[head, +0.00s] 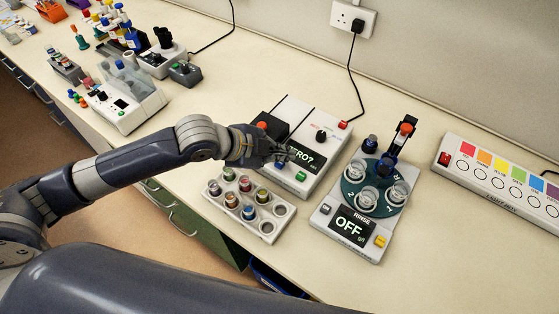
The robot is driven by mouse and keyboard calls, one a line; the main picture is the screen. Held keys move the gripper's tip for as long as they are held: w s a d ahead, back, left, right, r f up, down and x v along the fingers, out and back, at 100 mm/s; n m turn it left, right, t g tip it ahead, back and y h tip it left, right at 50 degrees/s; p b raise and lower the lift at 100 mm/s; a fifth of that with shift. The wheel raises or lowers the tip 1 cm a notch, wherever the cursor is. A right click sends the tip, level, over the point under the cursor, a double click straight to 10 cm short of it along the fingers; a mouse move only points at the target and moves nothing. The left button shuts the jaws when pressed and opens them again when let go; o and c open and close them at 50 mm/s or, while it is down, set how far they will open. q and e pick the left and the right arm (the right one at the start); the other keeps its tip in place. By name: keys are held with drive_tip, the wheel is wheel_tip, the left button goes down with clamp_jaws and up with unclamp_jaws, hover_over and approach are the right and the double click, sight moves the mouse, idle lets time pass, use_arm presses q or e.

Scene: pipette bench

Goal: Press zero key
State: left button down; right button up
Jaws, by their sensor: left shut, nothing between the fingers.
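A white device (318,172) stands in the middle of the bench with a dark display (306,157) whose visible letters read "RO?"; the left part of the display is hidden by my gripper. A green key (301,177) shows on its front face, below the display. My left gripper (283,157) is shut and empty, with its fingertips at the left part of the device front, just left of the display and up-left of the green key. I cannot tell whether the fingertips touch the device, and any key beneath them is hidden. My right gripper is not in view.
A rack (270,228) of coloured-cap vials stands just in front of the device. A rinse unit (331,219) reading "OFF" stands to its right. A light box (480,165) lies far right. A white instrument (128,105) stands at left. Bare bench lies behind the rinse unit.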

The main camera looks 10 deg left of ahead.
sight(281, 166)
use_arm(q)
drive_tip(key=shift+f, duration=0.15)
drive_tip(key=shift+f, duration=0.3)
drive_tip(key=shift+f, duration=0.5)
idle(0.8)
drive_tip(key=shift+r+p, duration=0.95)
drive_tip(key=shift+p, duration=0.05)
wheel_tip(281, 166, up, 6)
drive_tip(key=p, duration=0.6)
drive_tip(key=shift+p, duration=0.35)
